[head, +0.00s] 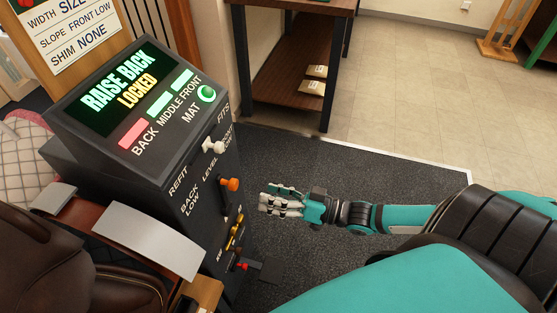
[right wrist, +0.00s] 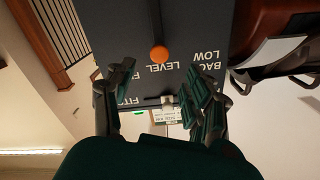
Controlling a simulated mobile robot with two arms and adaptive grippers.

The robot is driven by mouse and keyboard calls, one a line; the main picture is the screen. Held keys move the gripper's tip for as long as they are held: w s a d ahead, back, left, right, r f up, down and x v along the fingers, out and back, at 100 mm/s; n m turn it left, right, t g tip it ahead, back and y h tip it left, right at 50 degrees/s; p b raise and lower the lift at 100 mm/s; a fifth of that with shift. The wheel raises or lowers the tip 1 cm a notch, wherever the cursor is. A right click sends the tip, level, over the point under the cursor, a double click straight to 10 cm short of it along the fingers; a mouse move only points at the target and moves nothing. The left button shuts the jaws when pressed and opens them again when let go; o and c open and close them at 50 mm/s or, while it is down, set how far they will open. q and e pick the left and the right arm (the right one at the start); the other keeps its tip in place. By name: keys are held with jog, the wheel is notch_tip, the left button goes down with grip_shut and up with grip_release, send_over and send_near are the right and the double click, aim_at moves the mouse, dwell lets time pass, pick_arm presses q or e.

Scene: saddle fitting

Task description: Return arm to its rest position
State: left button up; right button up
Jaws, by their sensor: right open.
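My right arm (head: 350,214) reaches in from the right of the head view. Its gripper (head: 282,199) is open and empty, just right of the console's side panel. In the right wrist view the open fingers (right wrist: 157,80) stand apart on either side of the picture. An orange knob (head: 230,184) sticks out of the panel, left of the gripper and apart from it; it also shows in the right wrist view (right wrist: 159,53). A white knob (head: 214,146) sits above it, near "LEVEL" lettering. My left gripper is outside the head view.
The console screen (head: 131,86) reads "RAISE BACK LOCKED". The BACK light (head: 133,134) is red; the MIDDLE and FRONT lights and round MAT light (head: 206,94) are green. A brown saddle (head: 110,235) lies at lower left. A dark mat (head: 370,175) covers the open floor.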

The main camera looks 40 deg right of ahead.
jog(key=shift+s+d, duration=0.45)
jog(key=shift+s, duration=0.15)
jog(key=s+d+f+g+h+p, duration=0.1)
jog(key=s+d+f+h, duration=0.15)
jog(key=f, duration=0.65)
jog(key=s+d+f+m+g+h, duration=0.15)
jog(key=d+f+h, duration=0.25)
jog(key=f, duration=0.5)
jog(key=s+d+f+g+h+p, duration=0.1)
jog(key=d+f+g+h, duration=0.15)
jog(key=f, duration=0.65)
jog(key=s+a+f+g, duration=0.2)
jog(key=s+f, duration=0.3)
jog(key=s, duration=0.4)
jog(key=s+a+f+n+g+h, duration=0.1)
jog(key=s+a+f+g, duration=0.2)
jog(key=s, duration=0.6)
jog(key=s+a+f+g+h+p, duration=0.1)
jog(key=s+a+f+g, duration=0.2)
jog(key=s+f, duration=0.6)
jog(key=a, duration=0.2)
jog(key=shift+a, duration=0.3)
